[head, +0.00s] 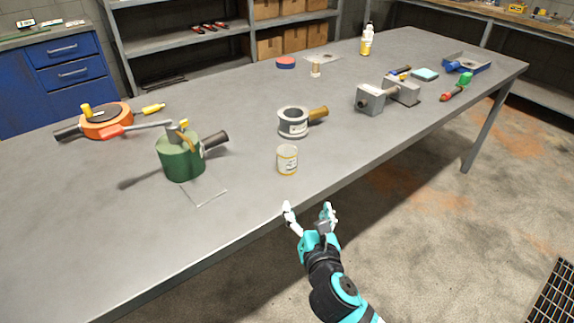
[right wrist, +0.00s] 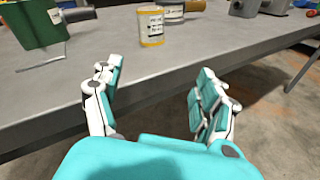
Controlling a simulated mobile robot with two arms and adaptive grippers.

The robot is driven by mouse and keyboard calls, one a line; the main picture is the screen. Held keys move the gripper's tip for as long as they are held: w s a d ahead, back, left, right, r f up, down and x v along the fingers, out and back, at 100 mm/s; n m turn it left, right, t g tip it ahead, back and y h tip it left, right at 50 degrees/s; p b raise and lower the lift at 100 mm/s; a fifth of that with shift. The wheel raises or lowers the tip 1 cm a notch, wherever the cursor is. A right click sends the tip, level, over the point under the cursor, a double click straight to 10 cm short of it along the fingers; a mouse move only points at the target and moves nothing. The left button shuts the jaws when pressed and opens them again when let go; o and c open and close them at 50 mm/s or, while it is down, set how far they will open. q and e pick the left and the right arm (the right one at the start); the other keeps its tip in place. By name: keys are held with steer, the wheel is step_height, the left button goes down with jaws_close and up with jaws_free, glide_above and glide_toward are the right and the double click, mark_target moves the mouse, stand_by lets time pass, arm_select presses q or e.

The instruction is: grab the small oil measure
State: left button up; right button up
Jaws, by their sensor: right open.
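A small cream and yellow can with a printed label (head: 287,160) stands upright near the front edge of the grey table; it looks like the small oil measure. It also shows in the right wrist view (right wrist: 151,27), beyond the fingers. My right gripper (head: 309,208) is open and empty, in front of the table edge and short of the can, not touching it. In the right wrist view its two fingers (right wrist: 155,80) are spread wide with the can ahead between them. My left gripper is not in view.
A green can with a spout (head: 182,158) stands left of the small can. A grey round vessel with a brown handle (head: 292,124) stands just behind it. A grey metal vise-like block (head: 371,98) is farther right. The table's front edge (head: 240,240) lies between gripper and can.

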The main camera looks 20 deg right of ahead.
mark_target(289, 157)
steer(key=w+r+n, duration=0.1)
steer(key=w, duration=0.3)
steer(key=w+r+n+t, duration=0.1)
steer(key=w, duration=0.3)
steer(key=w+r+n, duration=0.2)
steer(key=w, duration=0.2)
steer(key=shift+w+a+r+t+y, duration=0.1)
steer(key=shift+a+t+y, duration=0.1)
steer(key=shift+t+y, duration=0.15)
steer(key=shift+w+d+f, duration=0.1)
steer(key=shift+w+d, duration=0.1)
steer(key=shift+w, duration=0.8)
steer(key=shift+w+d+f, duration=0.1)
steer(key=shift+w+d, duration=0.1)
steer(key=shift+w, duration=0.85)
steer(key=shift+w+d+f, duration=0.1)
steer(key=shift+w+d, duration=0.1)
steer(key=shift+w, duration=0.8)
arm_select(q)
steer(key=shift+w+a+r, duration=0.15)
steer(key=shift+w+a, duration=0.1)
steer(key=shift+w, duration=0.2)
arm_select(e)
steer(key=shift+s, duration=0.1)
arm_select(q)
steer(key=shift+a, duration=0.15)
arm_select(e)
steer(key=c, duration=1.3)
steer(key=shift+r, duration=0.15)
